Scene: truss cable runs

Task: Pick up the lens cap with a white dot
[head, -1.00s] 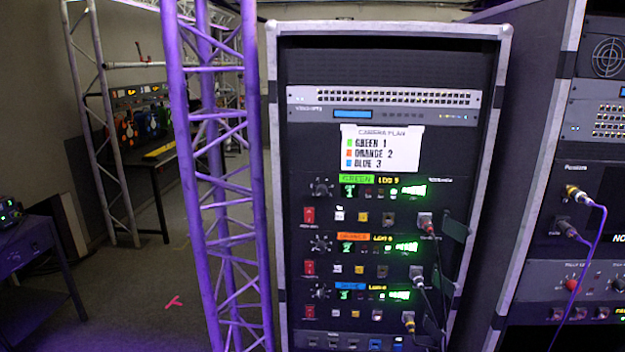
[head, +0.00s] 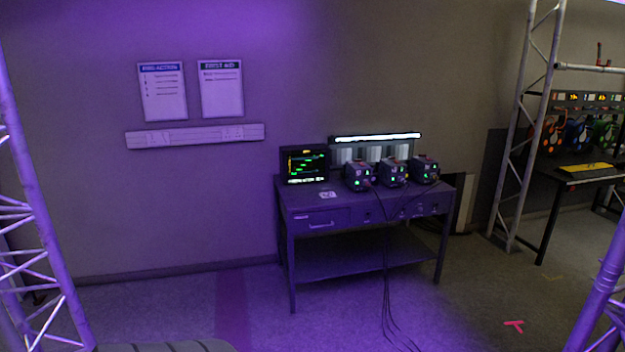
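No lens cap with a white dot can be made out in the head view. A dark table (head: 310,240) stands against the wall, with several small box-shaped devices (head: 394,173) with green lights on its top. A small pale label or card (head: 328,194) lies near the table's front edge; its writing is too small to read. Neither of my grippers is in view.
A monitor (head: 305,165) and a lit panel (head: 375,137) stand on the table. Cables (head: 387,290) hang to the floor in front. Truss towers stand at left (head: 38,230) and right (head: 522,130). A workbench (head: 550,180) is far right.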

